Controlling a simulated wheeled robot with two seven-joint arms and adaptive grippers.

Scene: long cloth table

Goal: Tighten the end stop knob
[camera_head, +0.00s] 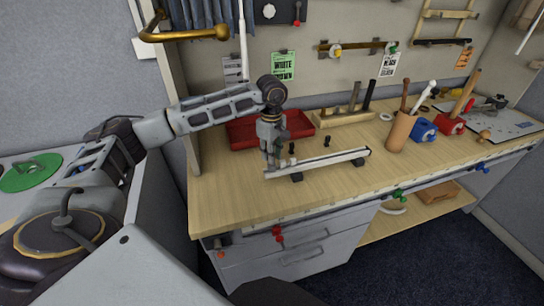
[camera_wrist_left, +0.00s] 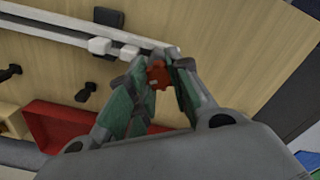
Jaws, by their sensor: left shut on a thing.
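A long pale rail (camera_head: 325,161) lies near the left front of the wooden workbench, raised on dark feet. In the left wrist view the rail (camera_wrist_left: 60,27) runs in from the upper left with white blocks (camera_wrist_left: 112,48) along it. A small red knob (camera_wrist_left: 157,73) sits by the rail's near end. My left gripper (camera_head: 271,160) is over the rail's left end, pointing down. In the wrist view its fingertips (camera_wrist_left: 160,64) are closed around the red knob, touching it from both sides. In the head view the knob is hidden by the gripper.
A red tray (camera_head: 243,133) lies behind the gripper. Small black knobs (camera_head: 327,141) stand between tray and rail. A wooden rack (camera_head: 342,117), a tool cup (camera_head: 400,131) and blue and red blocks (camera_head: 424,131) stand to the right. The bench's front left (camera_head: 225,205) is clear.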

